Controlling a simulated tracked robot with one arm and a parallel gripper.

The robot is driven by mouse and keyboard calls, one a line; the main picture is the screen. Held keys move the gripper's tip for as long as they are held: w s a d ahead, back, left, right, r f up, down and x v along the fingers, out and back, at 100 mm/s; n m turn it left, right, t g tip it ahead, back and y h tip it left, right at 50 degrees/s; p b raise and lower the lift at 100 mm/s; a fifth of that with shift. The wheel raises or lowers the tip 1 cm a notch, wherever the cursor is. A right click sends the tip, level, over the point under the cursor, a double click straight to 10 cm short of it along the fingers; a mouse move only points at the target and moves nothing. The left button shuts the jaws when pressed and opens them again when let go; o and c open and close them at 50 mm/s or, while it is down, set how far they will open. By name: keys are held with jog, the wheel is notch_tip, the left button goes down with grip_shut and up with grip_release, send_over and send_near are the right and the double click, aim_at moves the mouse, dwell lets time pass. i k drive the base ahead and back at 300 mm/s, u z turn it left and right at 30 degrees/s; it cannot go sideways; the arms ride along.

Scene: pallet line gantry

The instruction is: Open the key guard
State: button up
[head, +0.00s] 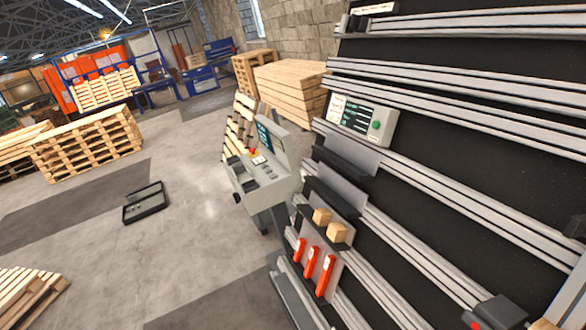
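A grey control console (262,182) stands left of the black panel, with a screen (265,137), a red button (253,152) and several small dark controls on its sloped top. A key guard cannot be told apart among these small parts. A grey box (362,119) with a dark display and a green button is fixed to the panel rails. My gripper cannot be made out in the head view. The view is tilted.
The black panel (440,130) with metal rails fills the right side. It carries wooden blocks (337,233) and red handles (311,262). A black tray (146,203) lies on the open floor. Pallet stacks (88,145) stand left and wooden crates (290,90) behind.

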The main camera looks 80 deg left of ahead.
aim_at(238, 166)
jog(key=u, duration=3.8)
jog(key=k, duration=1.1)
jog(key=z, duration=0.85)
jog(key=i, duration=1)
jog(key=z, duration=0.1)
